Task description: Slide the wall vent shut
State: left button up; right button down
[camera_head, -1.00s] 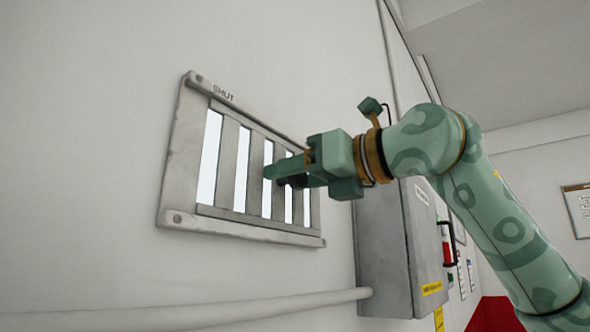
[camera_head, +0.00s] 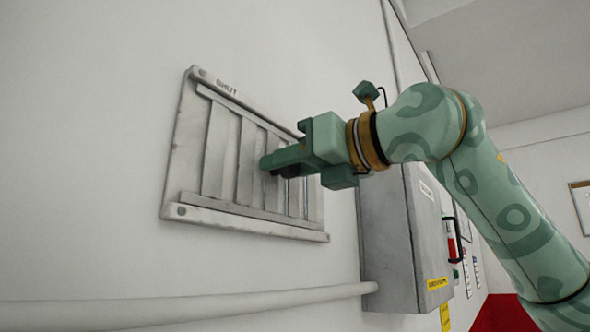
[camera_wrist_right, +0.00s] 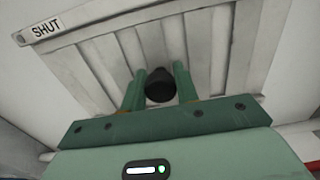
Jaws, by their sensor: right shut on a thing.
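The wall vent (camera_head: 222,160) is a pale metal frame with upright slats, labelled SHUT at its top left. Its gaps show grey metal and no bright light. In the right wrist view the vent (camera_wrist_right: 105,62) fills the upper part, with the SHUT label at the left. My right gripper (camera_head: 268,165) is at the middle of the vent. In the right wrist view my right gripper (camera_wrist_right: 159,84) has its fingers on both sides of a dark round knob (camera_wrist_right: 160,88), shut on it. My left gripper is not in view.
A grey wall cabinet (camera_head: 385,240) stands right of the vent, beneath my right arm. A white pipe (camera_head: 190,308) runs along the wall below the vent. The wall left of the vent is bare.

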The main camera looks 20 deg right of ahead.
jog(key=c, duration=1.1)
grip_release()
jog(key=shift+s+a, duration=0.2)
jog(key=shift+a, duration=0.05)
jog(key=shift+d, duration=0.25)
jog(key=b+v, duration=0.2)
jog(key=v, duration=1.4)
jog(key=shift+b, duration=0.3)
jog(key=shift+a, duration=0.15)
